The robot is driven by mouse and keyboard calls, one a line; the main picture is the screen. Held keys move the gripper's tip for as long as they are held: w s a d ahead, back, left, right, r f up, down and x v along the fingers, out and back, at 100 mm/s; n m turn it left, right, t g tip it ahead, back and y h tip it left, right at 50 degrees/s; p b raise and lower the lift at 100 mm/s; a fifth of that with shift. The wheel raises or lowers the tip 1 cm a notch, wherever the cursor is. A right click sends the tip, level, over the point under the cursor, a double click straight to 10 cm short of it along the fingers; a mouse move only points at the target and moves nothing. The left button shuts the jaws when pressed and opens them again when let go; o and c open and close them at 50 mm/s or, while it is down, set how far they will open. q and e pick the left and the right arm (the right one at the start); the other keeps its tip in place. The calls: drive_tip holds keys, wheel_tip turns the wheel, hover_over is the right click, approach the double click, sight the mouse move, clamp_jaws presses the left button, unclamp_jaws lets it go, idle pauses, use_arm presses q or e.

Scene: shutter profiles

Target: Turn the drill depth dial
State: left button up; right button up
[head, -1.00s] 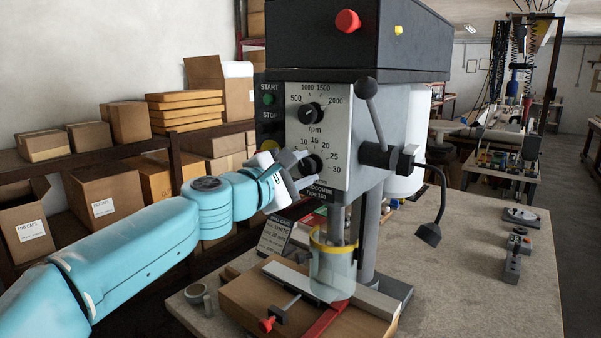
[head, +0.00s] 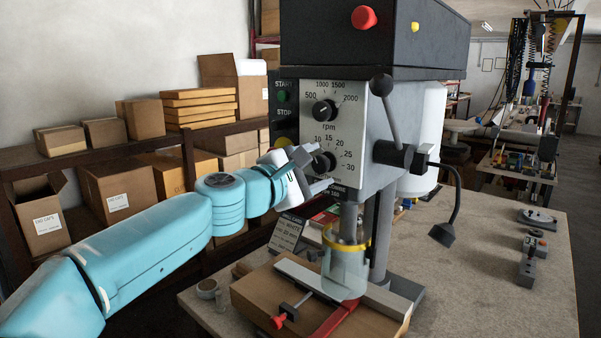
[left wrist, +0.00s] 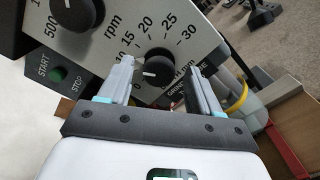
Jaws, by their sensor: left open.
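The depth dial is a black round knob (head: 322,162) low on the drill press's pale front plate, below the rpm knob (head: 325,111). In the left wrist view the depth knob (left wrist: 157,68) has a white pointer mark toward the low end of its scale, which runs up to 30. My left gripper (head: 318,167) is at the dial, coming from the left. In the left wrist view its open fingers (left wrist: 160,74) stand on either side of the knob, with visible gaps. Whether the tips reach alongside the knob in depth is hard to tell. My right gripper is not in view.
The drill's feed lever (head: 389,110) sticks out right of the plate. Below are a clear guard with a yellow ring (head: 346,262) and a red-handled clamp (head: 282,318). START and STOP buttons (head: 282,96) sit left of the plate. The bench (head: 480,270) is mostly clear at right.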

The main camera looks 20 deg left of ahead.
use_arm(q)
drive_tip(key=b+v, duration=0.2)
drive_tip(key=v, duration=1.4)
drive_tip(key=shift+b, duration=0.4)
